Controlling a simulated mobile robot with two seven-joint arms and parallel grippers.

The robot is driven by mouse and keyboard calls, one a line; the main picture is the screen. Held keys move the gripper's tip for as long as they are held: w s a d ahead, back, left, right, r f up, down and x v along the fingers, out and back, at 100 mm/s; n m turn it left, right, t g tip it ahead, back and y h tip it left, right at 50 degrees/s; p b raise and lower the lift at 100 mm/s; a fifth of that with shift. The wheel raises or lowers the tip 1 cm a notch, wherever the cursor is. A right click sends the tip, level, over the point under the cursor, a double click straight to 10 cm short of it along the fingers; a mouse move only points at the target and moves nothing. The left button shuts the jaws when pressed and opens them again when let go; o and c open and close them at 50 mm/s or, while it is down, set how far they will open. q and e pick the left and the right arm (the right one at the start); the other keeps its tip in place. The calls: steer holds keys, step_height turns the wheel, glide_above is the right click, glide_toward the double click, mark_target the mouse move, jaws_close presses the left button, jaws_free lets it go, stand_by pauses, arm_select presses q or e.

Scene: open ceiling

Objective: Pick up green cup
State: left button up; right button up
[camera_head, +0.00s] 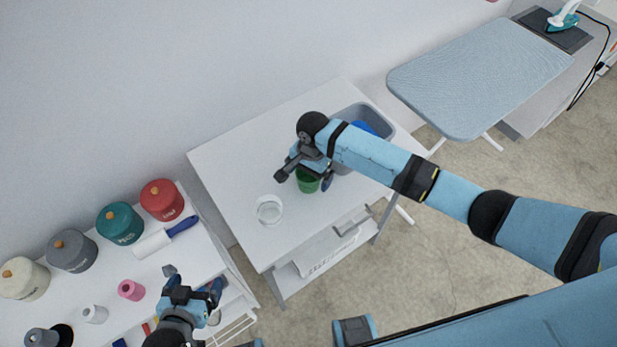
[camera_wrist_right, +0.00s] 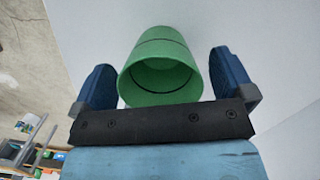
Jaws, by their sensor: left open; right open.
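The green cup (camera_head: 307,181) stands on the white table (camera_head: 232,162), partly hidden by my right gripper (camera_head: 305,180) in the head view. In the right wrist view the green cup (camera_wrist_right: 160,68) is between the two blue fingers of my right gripper (camera_wrist_right: 165,80), its open rim facing the camera. Gaps show between the cup and both fingers, so the gripper is open around it. My left gripper (camera_head: 193,287) is open and empty over the lower left shelf unit.
A clear glass (camera_head: 269,209) stands near the green cup, and a grey-blue bin (camera_head: 350,112) is behind it at the right. Red (camera_head: 162,199) and teal (camera_head: 120,223) canisters and a lint roller (camera_head: 165,237) are on the left unit. An ironing board (camera_head: 478,78) is at the upper right.

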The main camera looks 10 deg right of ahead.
steer(key=shift+f, duration=0.6)
steer(key=c, duration=1)
steer(key=shift+o, duration=0.2)
steer(key=shift+r, duration=0.15)
